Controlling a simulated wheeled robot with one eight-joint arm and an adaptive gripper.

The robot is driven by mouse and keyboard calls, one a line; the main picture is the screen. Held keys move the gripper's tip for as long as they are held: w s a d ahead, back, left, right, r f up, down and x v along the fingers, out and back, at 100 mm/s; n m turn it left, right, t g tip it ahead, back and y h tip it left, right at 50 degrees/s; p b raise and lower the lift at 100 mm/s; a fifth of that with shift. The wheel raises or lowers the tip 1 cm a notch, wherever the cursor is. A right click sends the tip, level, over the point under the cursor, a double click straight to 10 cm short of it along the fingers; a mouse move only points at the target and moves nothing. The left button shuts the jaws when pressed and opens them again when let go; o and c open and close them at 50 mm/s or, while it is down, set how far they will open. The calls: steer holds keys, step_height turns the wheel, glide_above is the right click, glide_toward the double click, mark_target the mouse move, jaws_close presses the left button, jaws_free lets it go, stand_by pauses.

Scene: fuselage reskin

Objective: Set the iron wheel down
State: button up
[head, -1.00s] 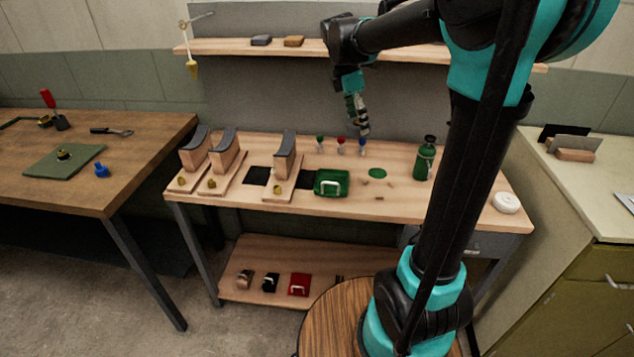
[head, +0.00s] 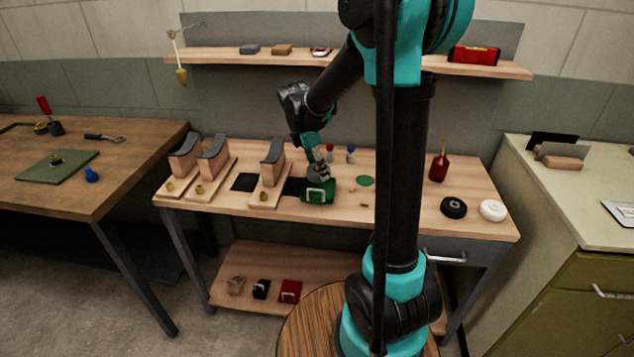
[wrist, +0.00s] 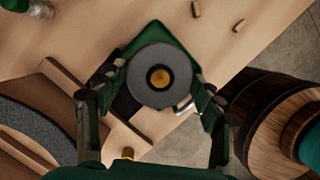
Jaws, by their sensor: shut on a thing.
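The iron wheel is a grey disc with a brass-coloured centre (wrist: 141,82). In the wrist view it sits between the fingertips of my gripper (wrist: 155,84), which is shut on it. In the head view the wheel (head: 318,174) shows small and dark below my gripper (head: 317,164). It is at the green box (head: 318,195) with a pale handle on the bench. In the wrist view the wheel covers most of the green box (wrist: 178,38). I cannot tell whether the wheel touches the box.
Stands with curved dark tops, such as this one (head: 272,152), are close left of the box. A flat green disc (head: 366,181) lies to its right. A red bottle (head: 438,167), black roll (head: 453,207) and white roll (head: 491,210) stand further right. My arm hides part of the bench.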

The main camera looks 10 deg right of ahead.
mark_target(317, 181)
steer(key=shift+f, duration=3.05)
steer(key=o, duration=1.5)
steer(key=shift+f, duration=0.1)
